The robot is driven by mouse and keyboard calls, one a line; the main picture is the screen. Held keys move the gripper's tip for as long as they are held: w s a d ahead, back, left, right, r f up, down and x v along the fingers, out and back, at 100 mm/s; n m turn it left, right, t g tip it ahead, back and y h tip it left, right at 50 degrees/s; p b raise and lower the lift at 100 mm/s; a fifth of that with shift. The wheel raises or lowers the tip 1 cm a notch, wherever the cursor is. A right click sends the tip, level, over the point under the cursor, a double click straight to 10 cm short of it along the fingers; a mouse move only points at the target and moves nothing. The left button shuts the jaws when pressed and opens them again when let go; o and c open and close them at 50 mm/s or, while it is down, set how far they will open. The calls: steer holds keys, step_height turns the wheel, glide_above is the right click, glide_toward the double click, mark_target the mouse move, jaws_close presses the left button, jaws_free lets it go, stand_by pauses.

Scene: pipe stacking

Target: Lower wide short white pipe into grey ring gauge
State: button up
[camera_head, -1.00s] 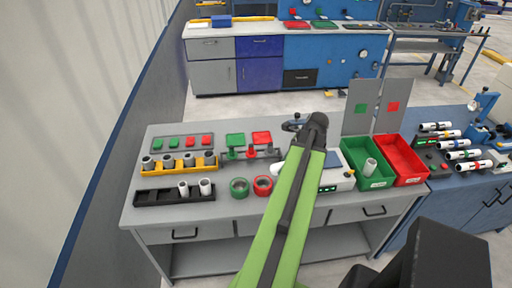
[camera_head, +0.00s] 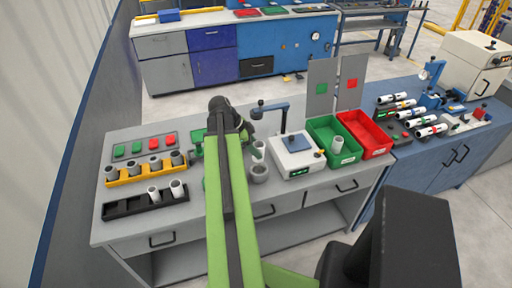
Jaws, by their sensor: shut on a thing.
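The wide short white pipe (camera_head: 258,149) shows just right of my arm. My gripper (camera_head: 250,139) is mostly hidden behind my dark wrist and is shut on the pipe. The pipe is over the grey ring gauge (camera_head: 259,174), a thick round ring on the table. A small gap seems to show between the pipe's lower end and the ring, but I cannot tell exact alignment in depth.
A white device with a blue plate (camera_head: 297,155) stands right of the ring. Green (camera_head: 322,129) and red (camera_head: 370,134) bins are farther right; the green one holds a pipe. Yellow (camera_head: 147,176) and black (camera_head: 118,209) racks with pipes are left. My arm hides the table's middle.

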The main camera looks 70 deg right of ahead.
mark_target(256, 160)
steer(key=shift+d+r, duration=0.1)
steer(key=shift+r, duration=0.15)
step_height(256, 160, down, 8)
steer(key=b, duration=0.7)
steer(key=shift+r, duration=0.25)
steer(key=shift+f+b, duration=0.55)
steer(key=shift+b, duration=0.25)
steer(key=o, duration=1.4)
steer(key=shift+o, duration=0.2)
steer(key=shift+r, duration=0.1)
